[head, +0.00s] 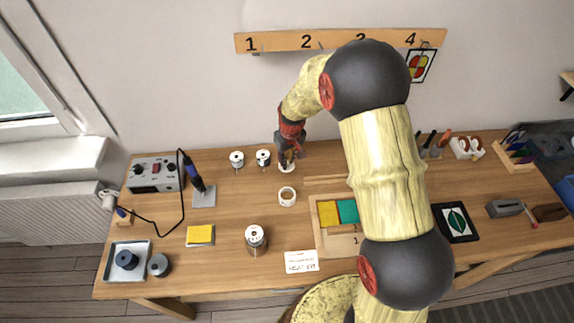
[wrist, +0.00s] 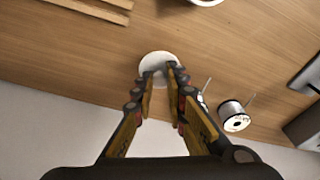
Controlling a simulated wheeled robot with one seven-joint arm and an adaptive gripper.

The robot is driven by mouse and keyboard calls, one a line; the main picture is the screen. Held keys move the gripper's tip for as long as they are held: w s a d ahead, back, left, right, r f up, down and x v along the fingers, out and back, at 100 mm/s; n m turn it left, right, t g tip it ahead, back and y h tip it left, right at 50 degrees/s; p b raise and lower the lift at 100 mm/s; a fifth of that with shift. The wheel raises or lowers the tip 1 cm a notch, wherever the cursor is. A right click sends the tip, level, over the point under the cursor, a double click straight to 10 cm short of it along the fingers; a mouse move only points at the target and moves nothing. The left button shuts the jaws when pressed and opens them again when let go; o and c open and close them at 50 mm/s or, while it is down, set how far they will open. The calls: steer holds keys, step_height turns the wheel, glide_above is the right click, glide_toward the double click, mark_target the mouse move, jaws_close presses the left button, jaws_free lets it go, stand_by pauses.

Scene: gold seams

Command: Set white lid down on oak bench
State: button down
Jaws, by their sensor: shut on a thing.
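My gripper (head: 288,158) is over the back part of the oak bench (head: 225,270), near the wall. In the wrist view its two fingers (wrist: 161,76) are closed in on the white lid (wrist: 152,62), a round white disc at the fingertips. In the head view the lid (head: 286,169) shows as a small white patch under the fingers, partly hidden by them. The lid is at or close to the bench top (wrist: 210,55); I cannot tell whether it touches.
Two spools (head: 237,159) (head: 263,158) stand just left of my gripper. A tin (head: 256,238) stands nearer the front edge. A wooden tray with coloured panels (head: 328,213) is to the right.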

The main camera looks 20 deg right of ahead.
steer(key=shift+f, duration=1.4)
steer(key=shift+f+b, duration=0.1)
steer(key=shift+b, duration=0.2)
steer(key=c, duration=1.8)
jaws_free()
